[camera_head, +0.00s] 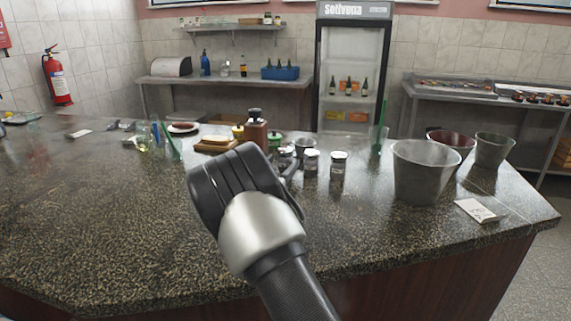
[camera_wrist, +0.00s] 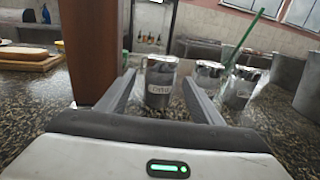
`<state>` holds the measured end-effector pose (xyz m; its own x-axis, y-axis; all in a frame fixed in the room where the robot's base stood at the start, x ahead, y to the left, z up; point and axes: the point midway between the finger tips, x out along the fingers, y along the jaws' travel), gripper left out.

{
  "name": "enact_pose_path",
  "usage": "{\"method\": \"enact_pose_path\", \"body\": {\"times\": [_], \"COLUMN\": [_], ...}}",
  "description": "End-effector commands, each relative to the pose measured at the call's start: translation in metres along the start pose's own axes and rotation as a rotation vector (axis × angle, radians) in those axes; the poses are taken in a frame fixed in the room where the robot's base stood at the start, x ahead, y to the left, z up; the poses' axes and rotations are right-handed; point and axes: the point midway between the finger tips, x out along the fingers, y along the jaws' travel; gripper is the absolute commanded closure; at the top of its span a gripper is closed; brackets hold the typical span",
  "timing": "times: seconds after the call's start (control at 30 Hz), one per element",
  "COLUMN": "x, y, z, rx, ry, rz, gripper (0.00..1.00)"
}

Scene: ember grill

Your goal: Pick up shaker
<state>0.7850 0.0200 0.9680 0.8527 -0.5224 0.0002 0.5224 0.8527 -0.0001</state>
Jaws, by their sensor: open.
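Several small glass shakers with metal lids stand upright on the dark speckled counter (camera_head: 110,220). In the head view one shaker (camera_head: 311,163) and another shaker (camera_head: 338,171) show clear of my arm; others behind my wrist are partly hidden. In the wrist view a labelled shaker (camera_wrist: 159,88) stands ahead, centred between my open fingers. Its lower part shows near the fingertips; I cannot tell whether they touch it. My gripper (camera_wrist: 158,78) is open; in the head view its fingers are mostly hidden behind my wrist.
A tall brown bottle or mill (camera_wrist: 88,45) stands close by my left finger; it also shows in the head view (camera_head: 254,130). Two more shakers stand to the right. Metal buckets (camera_head: 420,172) and a card (camera_head: 478,211) are further right. A wooden board (camera_head: 213,146) lies left.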

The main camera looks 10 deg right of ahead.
Motion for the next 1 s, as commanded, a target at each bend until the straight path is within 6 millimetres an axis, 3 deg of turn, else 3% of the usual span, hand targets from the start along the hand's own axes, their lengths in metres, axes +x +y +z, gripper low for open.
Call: {"method": "enact_pose_path", "body": {"times": [0.33,0.57,0.87,1.0], "x": [0.010,0.010,0.010,0.010], "y": [0.000,0.000,0.000,0.000], "z": [0.001,0.001,0.003,0.018], "rx": [0.000,0.000,0.001,0.003], "ry": [0.000,0.000,-0.001,-0.002], "rz": [0.001,0.001,0.001,0.000], "gripper": [0.40,0.77,0.78,0.78]}}
